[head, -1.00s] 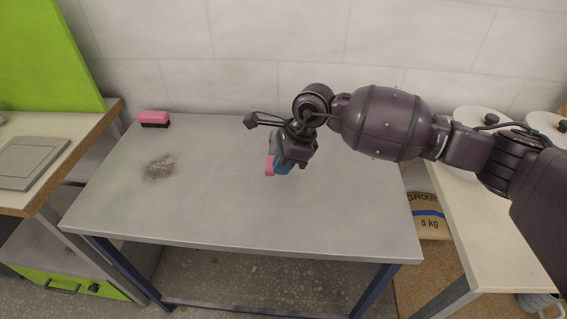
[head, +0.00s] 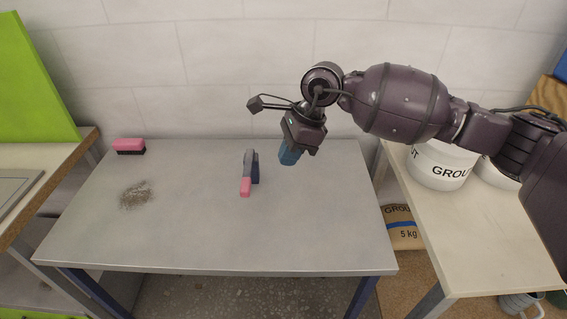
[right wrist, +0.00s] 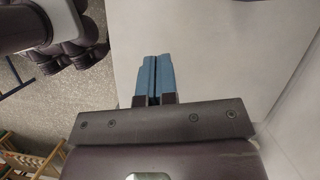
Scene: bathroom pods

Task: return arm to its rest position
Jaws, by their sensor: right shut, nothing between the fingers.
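My right arm comes in from the right in the head view. Its gripper (head: 290,154) hangs above the grey table (head: 200,235) near the table's back right. In the right wrist view, the blue fingers of this gripper (right wrist: 153,80) are together with nothing between them. My left gripper is not in view.
A pink and black brush (head: 129,146) and a patch of grey debris (head: 136,194) are on the table's left side. White buckets (head: 442,165) stand on a bench at right, with a grout bag (head: 402,226) below. The table's front is clear.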

